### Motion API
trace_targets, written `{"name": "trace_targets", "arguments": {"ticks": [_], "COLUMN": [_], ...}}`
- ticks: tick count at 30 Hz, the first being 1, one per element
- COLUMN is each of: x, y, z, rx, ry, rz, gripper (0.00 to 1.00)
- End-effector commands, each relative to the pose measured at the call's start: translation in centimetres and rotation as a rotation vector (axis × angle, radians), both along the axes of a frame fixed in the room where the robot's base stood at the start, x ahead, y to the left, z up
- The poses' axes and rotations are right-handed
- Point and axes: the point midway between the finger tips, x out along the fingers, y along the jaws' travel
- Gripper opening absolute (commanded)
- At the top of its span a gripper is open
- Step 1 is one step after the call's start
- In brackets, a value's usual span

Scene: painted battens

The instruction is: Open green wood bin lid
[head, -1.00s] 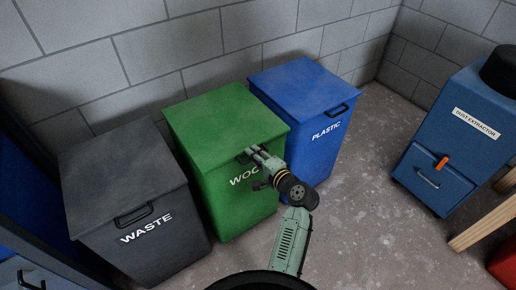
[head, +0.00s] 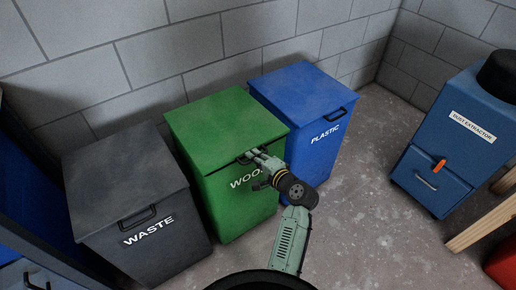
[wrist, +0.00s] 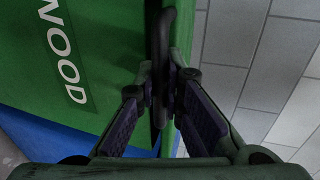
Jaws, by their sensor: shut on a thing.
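The green wood bin (head: 234,202) stands against the wall between two other bins, and its lid (head: 224,122) lies closed on top. A dark handle sits at the lid's front edge; it shows in the wrist view (wrist: 158,40), running between my fingers. My gripper (head: 252,157) is at the front edge of the lid and is shut on the handle; it also shows in the wrist view (wrist: 166,84).
The grey waste bin (head: 120,180) stands to the left and the blue plastic bin (head: 310,150) to the right. A blue dust extractor (head: 445,155) stands at the far right. The concrete floor (head: 370,210) between them is clear. A block wall (head: 150,60) rises behind the bins.

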Motion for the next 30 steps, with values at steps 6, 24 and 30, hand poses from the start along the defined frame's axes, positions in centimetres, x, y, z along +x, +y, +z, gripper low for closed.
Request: {"name": "trace_targets", "arguments": {"ticks": [6,24,30], "x": [0.3,0.6,0.6], "y": [0.2,0.5,0.5], "z": [2.8,6.6,6.5], "rx": [-0.021,-0.067,-0.067], "ry": [0.022,0.087,0.087], "rz": [0.000,0.001,0.001], "gripper": [0.00,0.00,0.00]}}
